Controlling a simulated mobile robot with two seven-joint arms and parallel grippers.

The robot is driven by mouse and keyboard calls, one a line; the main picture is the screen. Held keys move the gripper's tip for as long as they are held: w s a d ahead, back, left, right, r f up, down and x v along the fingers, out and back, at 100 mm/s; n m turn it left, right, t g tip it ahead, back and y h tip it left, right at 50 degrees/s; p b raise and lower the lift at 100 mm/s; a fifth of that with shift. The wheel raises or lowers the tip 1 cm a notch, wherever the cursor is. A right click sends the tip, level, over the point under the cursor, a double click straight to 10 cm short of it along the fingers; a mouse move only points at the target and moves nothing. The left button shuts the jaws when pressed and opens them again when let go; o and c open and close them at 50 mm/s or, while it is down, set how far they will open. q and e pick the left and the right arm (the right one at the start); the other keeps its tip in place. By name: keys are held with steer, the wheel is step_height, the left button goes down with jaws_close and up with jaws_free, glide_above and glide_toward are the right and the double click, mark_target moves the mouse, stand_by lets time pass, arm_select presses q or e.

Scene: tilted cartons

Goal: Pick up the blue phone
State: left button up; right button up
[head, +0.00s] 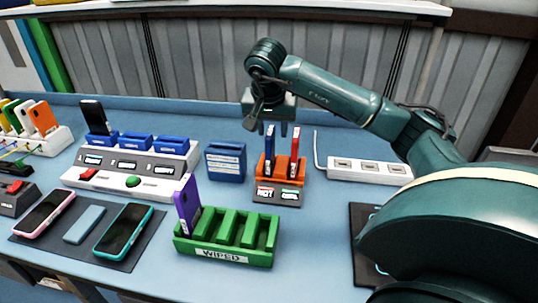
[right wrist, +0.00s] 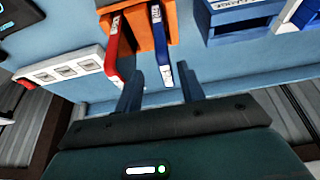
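The blue phone (head: 270,138) stands upright in the left slot of an orange stand (head: 279,170). A red phone (head: 295,142) stands in the slot to its right. My right gripper (head: 276,129) is over the stand, at the top of the blue phone. In the right wrist view my right gripper (right wrist: 160,85) is open, and the blue phone (right wrist: 159,45) lies between its fingers in the picture, with no clear contact. The red phone (right wrist: 115,50) is left of the left finger there, close to it. My left gripper is not in view.
A white power strip (head: 365,171) is right of the stand. A blue box (head: 226,161) is to its left. A green rack (head: 225,240) with a purple phone (head: 188,205) is in front. Several phones lie on a dark mat (head: 75,250) at front left.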

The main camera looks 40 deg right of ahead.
mark_target(270, 155)
steer(key=shift+w+p+x, duration=0.15)
steer(key=shift+p+x, duration=0.15)
steer(key=shift+x, duration=1.2)
steer(key=shift+w+p+x, duration=0.2)
steer(key=shift+p+x, duration=0.1)
steer(key=shift+x, duration=1.25)
steer(key=shift+a, duration=0.2)
steer(key=shift+c, duration=0.3)
steer(key=shift+r, duration=0.1)
jaws_close()
